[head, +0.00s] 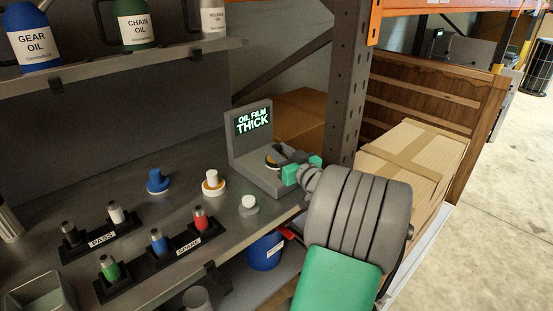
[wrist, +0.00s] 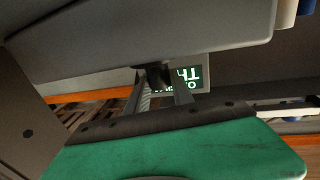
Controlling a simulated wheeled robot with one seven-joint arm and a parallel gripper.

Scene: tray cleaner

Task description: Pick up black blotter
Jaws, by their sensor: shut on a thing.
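My gripper (head: 302,168) is at the grey tester stand (head: 250,148), with its green-tipped fingers over the stand's base. In the wrist view, the gripper (wrist: 156,84) is shut on a dark piece, which I take to be the black blotter (wrist: 153,72). In the head view, a dark round piece with a yellowish edge (head: 273,158) shows on the stand beside the fingers. My fingers and wrist hide part of it, so I cannot tell whether it touches the base. The stand's screen reads "OIL FILM THICK".
A blue (head: 158,182), a white-and-orange (head: 213,184) and a grey-white piece (head: 249,205) stand on the bench. A "PASS" rack (head: 102,240) and a "SPARE" rack (head: 188,251) hold several coloured pieces. A steel upright (head: 348,80) rises close behind my gripper.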

